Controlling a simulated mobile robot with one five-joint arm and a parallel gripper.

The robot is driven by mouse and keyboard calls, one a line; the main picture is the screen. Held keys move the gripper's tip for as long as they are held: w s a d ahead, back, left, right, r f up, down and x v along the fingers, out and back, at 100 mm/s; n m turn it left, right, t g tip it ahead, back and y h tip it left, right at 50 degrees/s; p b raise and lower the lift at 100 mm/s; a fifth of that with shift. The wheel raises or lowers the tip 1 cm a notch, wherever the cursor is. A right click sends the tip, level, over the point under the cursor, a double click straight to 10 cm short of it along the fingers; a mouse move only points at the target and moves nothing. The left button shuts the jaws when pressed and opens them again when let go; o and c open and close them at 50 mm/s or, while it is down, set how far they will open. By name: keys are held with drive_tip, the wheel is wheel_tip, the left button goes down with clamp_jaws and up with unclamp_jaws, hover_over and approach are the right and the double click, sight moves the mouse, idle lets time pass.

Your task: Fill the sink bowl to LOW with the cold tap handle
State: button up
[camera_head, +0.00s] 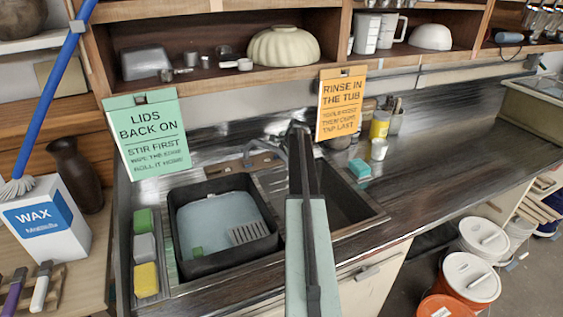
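The sink bowl (347,203) is the dark basin right of the middle, partly hidden behind my arm. I cannot make out a water level or a LOW mark in it. A metal tap (247,156) shows at the back of the sink, left of my arm. I cannot tell its cold handle apart; it may be hidden behind my arm. My gripper (298,132) is at the far end of my raised arm, over the back of the sink. Its fingers are too dark and foreshortened to tell open from shut.
A black tub (181,233) with pale blue liquid stands left of the bowl. Sponges (146,279) lie in a tray beside it. Green (149,135) and orange (341,104) signs hang above. A teal sponge (360,168) and yellow jar (379,125) sit behind the bowl. The right counter is clear.

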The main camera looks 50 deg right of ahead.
drive_tip(key=shift+w+d+f, duration=0.15)
drive_tip(key=shift+w+f, duration=0.1)
drive_tip(key=shift+f, duration=0.25)
drive_tip(key=shift+r, duration=0.15)
clamp_jaws()
drive_tip(key=n, duration=0.4)
drive_tip(key=shift+r+n, duration=0.1)
drive_tip(key=shift+n, duration=0.3)
drive_tip(key=n, duration=0.4)
drive_tip(key=shift+w+n, duration=0.15)
drive_tip(key=shift+n, duration=0.55)
